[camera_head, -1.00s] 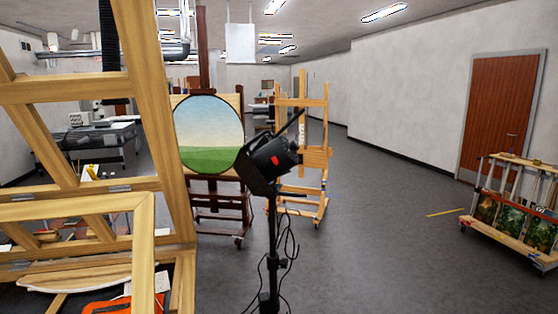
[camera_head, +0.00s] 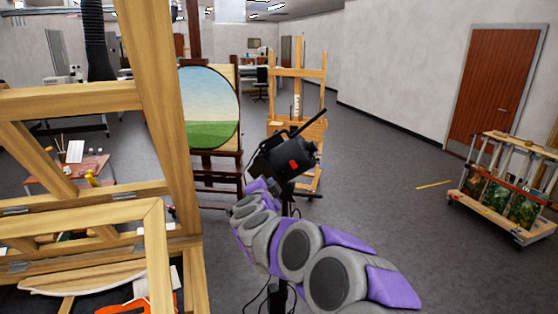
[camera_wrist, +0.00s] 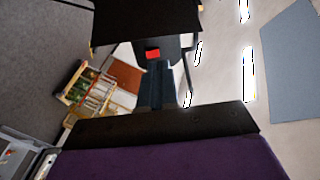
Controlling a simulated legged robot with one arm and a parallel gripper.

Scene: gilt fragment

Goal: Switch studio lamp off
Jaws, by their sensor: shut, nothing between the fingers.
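The studio lamp (camera_head: 268,163) is a black lamp head on a dark stand. A red switch (camera_head: 294,165) shows on its back. In the wrist view the black lamp (camera_wrist: 145,22) fills the top, and its red switch (camera_wrist: 152,54) lies just beyond my fingertips. My gripper (camera_wrist: 158,68) is shut and empty, its dark fingers pointing towards the lamp's back. A small gap to the switch seems to show, but contact cannot be told. In the head view my purple and grey arm reaches up to the lamp, hides part of the stand, and my fingers cannot be made out.
A wooden easel frame (camera_head: 155,120) stands close at left. A round landscape painting (camera_head: 208,107) and another easel (camera_head: 297,90) stand behind the lamp. A wheeled painting rack (camera_head: 505,190) is at right. The floor between is open.

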